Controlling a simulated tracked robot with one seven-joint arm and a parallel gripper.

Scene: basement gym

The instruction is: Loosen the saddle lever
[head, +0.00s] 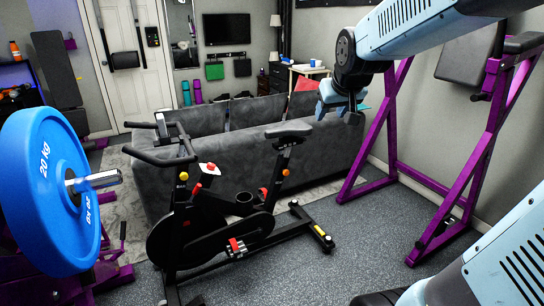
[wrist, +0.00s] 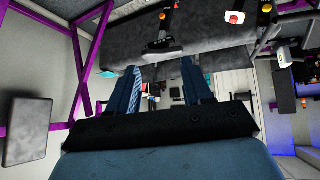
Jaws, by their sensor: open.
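A black exercise bike (head: 240,225) stands on the grey floor, its saddle (head: 288,131) on a post at the right. An orange knob (head: 286,172) shows on the saddle post, with another orange part (head: 263,192) lower down. I cannot tell a separate saddle lever at this size. My gripper (head: 340,108) hangs in the air right of the saddle and a little above it, apart from the bike. In the wrist view, which is upside down, the two fingers (wrist: 162,75) are spread with nothing between them. The saddle (wrist: 162,50) shows beyond them.
A grey sofa (head: 330,150) stands behind the bike. A purple rack (head: 460,190) stands at the right. A blue weight plate (head: 45,190) on a bar is at the near left. Floor is clear right of the bike, in front of the rack.

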